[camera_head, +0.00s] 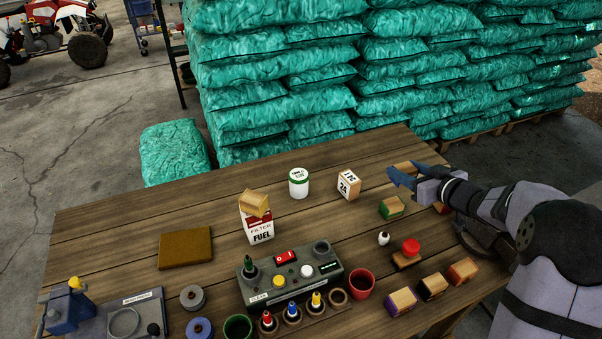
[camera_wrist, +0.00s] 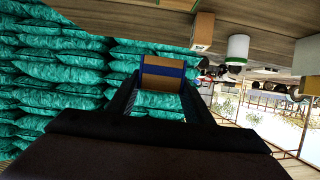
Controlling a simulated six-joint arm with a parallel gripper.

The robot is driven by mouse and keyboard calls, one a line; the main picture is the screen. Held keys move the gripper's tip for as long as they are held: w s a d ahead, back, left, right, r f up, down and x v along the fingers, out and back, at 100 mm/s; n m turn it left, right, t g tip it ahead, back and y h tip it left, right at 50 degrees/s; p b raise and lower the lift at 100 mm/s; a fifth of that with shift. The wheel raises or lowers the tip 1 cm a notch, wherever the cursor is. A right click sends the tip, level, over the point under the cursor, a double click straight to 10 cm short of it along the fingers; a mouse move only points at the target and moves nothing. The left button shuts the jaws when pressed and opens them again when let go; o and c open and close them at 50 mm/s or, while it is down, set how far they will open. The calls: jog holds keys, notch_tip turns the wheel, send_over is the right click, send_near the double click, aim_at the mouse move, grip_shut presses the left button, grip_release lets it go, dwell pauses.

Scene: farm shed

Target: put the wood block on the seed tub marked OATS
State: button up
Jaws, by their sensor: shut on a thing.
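A wood block with a blue band sits between the fingers of my gripper in the wrist view (camera_wrist: 162,72). My gripper (camera_head: 405,180) is shut on it, over the right back part of the table in the head view, where only a little of the block shows. A small white tub (camera_head: 299,188) with a green-rimmed lid stands upright at the table's back middle, left of my gripper and apart from it. The print on its lid is too small to read for certain. It also shows in the wrist view (camera_wrist: 237,48). Nothing rests on its lid.
A box marked 2A (camera_head: 348,185) stands between the tub and my gripper. A FILTER FUEL box (camera_head: 258,227) with a block (camera_head: 254,203) on top stands front-left of the tub. A green-banded block (camera_head: 390,207) and several others lie right. A control box (camera_head: 290,278) is in front.

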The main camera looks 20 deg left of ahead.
jog(key=w+a+r, duration=0.1)
jog(key=a+r, duration=0.2)
jog(key=a, duration=1)
send_over(300, 175)
notch_tip(300, 175, down, 3)
jog(key=shift+a+f, duration=0.1)
jog(key=shift+f+p, duration=0.55)
jog(key=shift+f, duration=1.7)
jog(key=shift+f, duration=0.1)
jog(key=shift+f, duration=0.15)
jog(key=o, duration=1)
jog(key=shift+o, duration=0.2)
jog(key=shift+r, duration=0.25)
